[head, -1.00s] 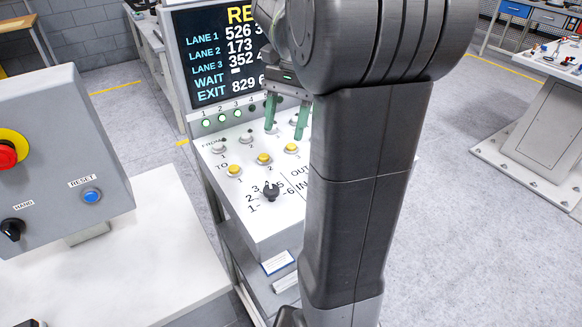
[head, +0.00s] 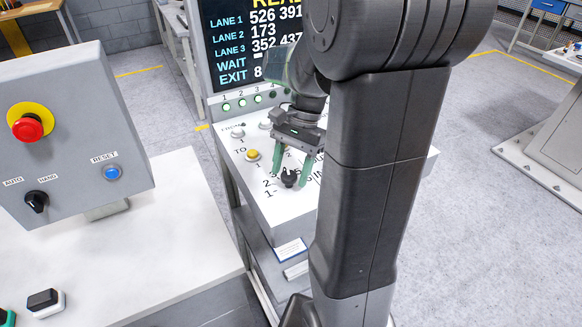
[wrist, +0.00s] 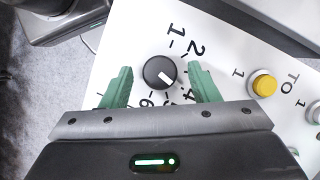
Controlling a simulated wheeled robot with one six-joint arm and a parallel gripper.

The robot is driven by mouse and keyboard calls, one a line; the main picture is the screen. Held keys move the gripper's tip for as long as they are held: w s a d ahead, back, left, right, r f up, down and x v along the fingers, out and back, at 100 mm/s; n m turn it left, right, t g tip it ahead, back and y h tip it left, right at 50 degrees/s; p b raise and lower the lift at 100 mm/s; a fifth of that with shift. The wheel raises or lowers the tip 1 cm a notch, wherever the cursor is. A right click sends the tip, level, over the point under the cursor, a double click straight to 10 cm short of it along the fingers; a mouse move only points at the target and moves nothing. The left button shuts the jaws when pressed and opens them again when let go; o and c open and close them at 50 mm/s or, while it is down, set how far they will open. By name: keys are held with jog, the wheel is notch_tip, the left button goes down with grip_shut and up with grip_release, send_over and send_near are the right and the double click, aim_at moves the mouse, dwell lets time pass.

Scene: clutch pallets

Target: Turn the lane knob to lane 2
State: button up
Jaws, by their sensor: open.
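The lane knob (head: 288,179) is a small dark knob on the white panel top. In the wrist view the knob (wrist: 160,72) is round, with a white mark pointing down-right, toward the 4. The numbers 1, 2, 4 and 6 show around it; a finger covers part of the scale. My gripper (head: 293,173) is open over the knob, its green fingers pointing down. In the wrist view my gripper (wrist: 162,84) has one finger on each side of the knob, with gaps between. I cannot tell whether the fingertips are down at knob height.
Yellow button (head: 252,155) and white button (head: 237,133) stand near the knob on the panel. The lane display (head: 255,45) rises behind, partly hidden by my arm. At left stands a grey box with a red emergency button (head: 27,127), black switch and blue reset button (head: 112,172).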

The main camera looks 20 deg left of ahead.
jog(key=c, duration=1)
jog(key=shift+o, duration=0.2)
jog(key=shift+n+p, duration=0.3)
jog(key=shift+a+r+n+h+p, duration=0.1)
jog(key=shift+n+h+p, duration=0.2)
jog(key=shift+n+p, duration=0.25)
jog(key=n+h+p, duration=0.1)
jog(key=n, duration=0.1)
jog(key=n+p, duration=0.1)
jog(key=n, duration=0.1)
jog(key=shift+a+n+h, duration=0.15)
jog(key=shift+n+h, duration=0.1)
jog(key=shift+h, duration=0.15)
jog(key=n+h+p, duration=0.1)
jog(key=n, duration=0.3)
jog(key=shift+a+t, duration=0.15)
jog(key=shift+t, duration=0.25)
jog(key=shift+s+n+t+h+p, duration=0.15)
jog(key=shift+n+t+h+p, duration=0.3)
jog(key=shift+n, duration=1.45)
jog(key=shift+h, duration=0.25)
